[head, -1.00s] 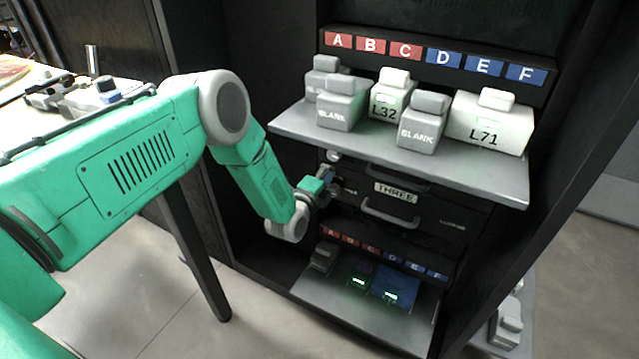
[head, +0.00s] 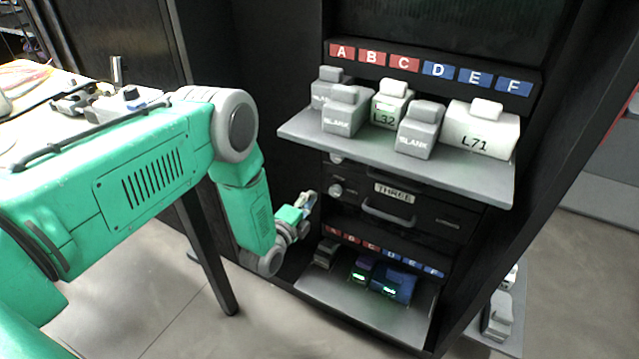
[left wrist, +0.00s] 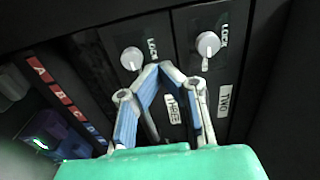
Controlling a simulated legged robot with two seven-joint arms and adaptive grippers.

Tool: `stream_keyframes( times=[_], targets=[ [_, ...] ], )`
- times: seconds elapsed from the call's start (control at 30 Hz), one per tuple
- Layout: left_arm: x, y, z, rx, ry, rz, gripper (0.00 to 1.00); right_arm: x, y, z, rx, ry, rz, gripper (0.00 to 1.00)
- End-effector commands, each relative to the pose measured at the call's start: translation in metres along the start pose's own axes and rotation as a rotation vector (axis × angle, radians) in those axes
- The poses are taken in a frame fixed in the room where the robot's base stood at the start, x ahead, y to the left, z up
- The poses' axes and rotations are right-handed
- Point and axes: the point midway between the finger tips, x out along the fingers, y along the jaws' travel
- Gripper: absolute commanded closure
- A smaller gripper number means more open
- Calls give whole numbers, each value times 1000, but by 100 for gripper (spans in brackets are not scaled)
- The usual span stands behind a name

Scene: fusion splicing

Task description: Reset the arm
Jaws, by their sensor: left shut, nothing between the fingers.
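My left arm is green and comes in from the left in the head view. My left gripper (head: 308,201) is in front of the dark rack, left of the drawer labelled THREE (head: 400,193). In the left wrist view the left gripper (left wrist: 158,68) shows its fingertips together, with nothing between them. There it lies in front of the panel labelled THREE (left wrist: 172,108), apparently apart from it. My right gripper is in neither view.
An upper shelf (head: 290,128) holds several grey and white blocks, including L32 (head: 388,110) and L71 (head: 478,132). A lower shelf (head: 345,300) holds modules with green lights. Two lock knobs (left wrist: 131,58) (left wrist: 208,44) stand close to the fingers. A cluttered table is at left.

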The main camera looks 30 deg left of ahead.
Motion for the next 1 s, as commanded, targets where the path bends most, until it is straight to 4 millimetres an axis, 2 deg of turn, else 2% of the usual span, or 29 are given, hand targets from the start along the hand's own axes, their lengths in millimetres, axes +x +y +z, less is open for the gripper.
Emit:
stream_keyframes(
  times=[0.13, 0.4, 0.47, 0.57, 0.67, 0.77, 0.8, 0.9, 1.0],
  targets=[
    [-17, -2, -1, 2, 0, 0, 100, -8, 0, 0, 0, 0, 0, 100],
    [-24, 2, -1, -9, 1, 8, 100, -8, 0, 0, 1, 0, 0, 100],
    [-28, 6, -4, -44, 2, 40, 100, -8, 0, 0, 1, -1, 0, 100],
    [-46, 24, -15, -188, -4, 173, 100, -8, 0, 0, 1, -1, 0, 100],
    [-87, 50, -31, -424, -59, 400, 100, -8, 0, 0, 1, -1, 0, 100],
    [-149, 73, -44, -685, -201, 659, 100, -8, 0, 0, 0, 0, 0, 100],
    [-176, 78, -48, -778, -279, 751, 100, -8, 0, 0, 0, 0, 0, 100],
    [-243, 83, -53, -961, -496, 934, 100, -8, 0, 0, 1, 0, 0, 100],
    [-299, 79, -54, -1079, -709, 1051, 100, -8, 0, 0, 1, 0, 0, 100]
  ],
)
